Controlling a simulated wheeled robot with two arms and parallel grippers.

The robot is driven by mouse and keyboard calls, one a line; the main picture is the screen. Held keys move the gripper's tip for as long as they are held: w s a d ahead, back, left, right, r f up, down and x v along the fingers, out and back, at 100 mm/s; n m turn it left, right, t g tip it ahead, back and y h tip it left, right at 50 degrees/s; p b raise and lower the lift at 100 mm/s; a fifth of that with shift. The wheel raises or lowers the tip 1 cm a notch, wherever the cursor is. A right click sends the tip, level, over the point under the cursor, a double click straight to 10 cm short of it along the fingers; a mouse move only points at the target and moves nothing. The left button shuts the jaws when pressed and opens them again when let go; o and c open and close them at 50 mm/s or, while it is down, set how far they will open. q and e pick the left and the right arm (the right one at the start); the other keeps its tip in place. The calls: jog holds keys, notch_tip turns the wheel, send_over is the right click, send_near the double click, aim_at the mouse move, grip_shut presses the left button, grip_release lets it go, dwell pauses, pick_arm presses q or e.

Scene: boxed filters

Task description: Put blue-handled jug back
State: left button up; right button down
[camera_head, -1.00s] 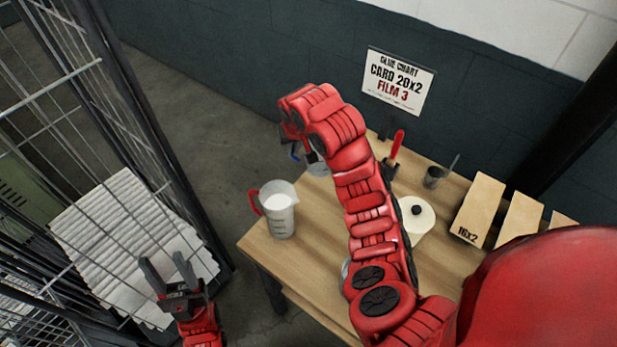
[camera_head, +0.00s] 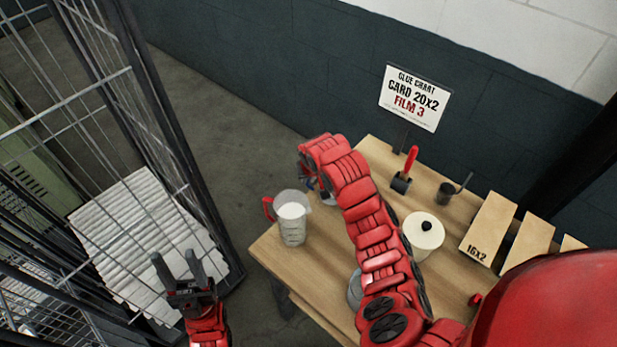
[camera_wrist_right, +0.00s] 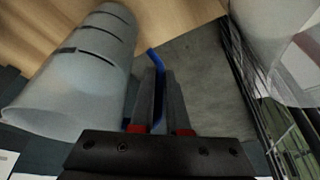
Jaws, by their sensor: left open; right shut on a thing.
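The blue-handled jug (camera_wrist_right: 80,70) is a translucent grey measuring jug with dark marks, at the left of the right wrist view. My right gripper (camera_wrist_right: 160,88) is shut on its blue handle (camera_wrist_right: 152,60). In the head view my right gripper (camera_head: 312,180) is near the table's far left edge, and it and the arm hide most of the jug. Whether the jug touches the table cannot be told. My left gripper (camera_head: 180,272) is open and empty at the lower left, apart from the table, in front of the cage.
A red-handled jug (camera_head: 292,226) with white contents stands close by on the wooden table (camera_head: 290,258). A white lidded pot (camera_head: 424,240), a red-handled tool (camera_head: 406,172), a dark cup (camera_head: 446,192) and boxes (camera_head: 488,228) stand farther right. A wire cage (camera_head: 165,120) with white stacked sheets (camera_head: 130,235) is left.

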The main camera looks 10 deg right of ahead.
jog(key=c, duration=0.9)
grip_release()
jog(key=v, duration=1.2)
jog(key=shift+p, duration=0.3)
